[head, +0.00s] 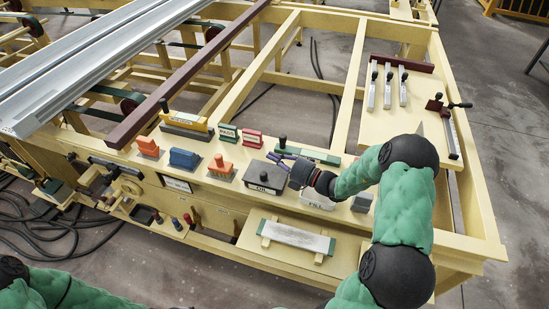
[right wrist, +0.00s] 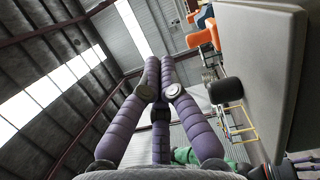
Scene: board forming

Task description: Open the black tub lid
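The black tub (head: 264,180), dark grey-black with white lettering and a black lid knob (head: 263,176), stands on the yellow bench ledge. Its lid looks seated on it. My right gripper (head: 279,158), with purple fingers, is just behind and above the tub in the head view, apart from the knob. In the right wrist view its fingers (right wrist: 160,72) converge with the tips close together and nothing between them. A black knob (right wrist: 225,90) and a large grey surface (right wrist: 255,75) lie to their right. My left gripper is out of view; only part of the left arm shows.
Orange (head: 221,166) and blue (head: 184,159) blocks stand left of the tub. A white bin marked FILL (head: 317,199) stands right of it, under my right arm. A pale bar (head: 296,237) lies on the lower shelf.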

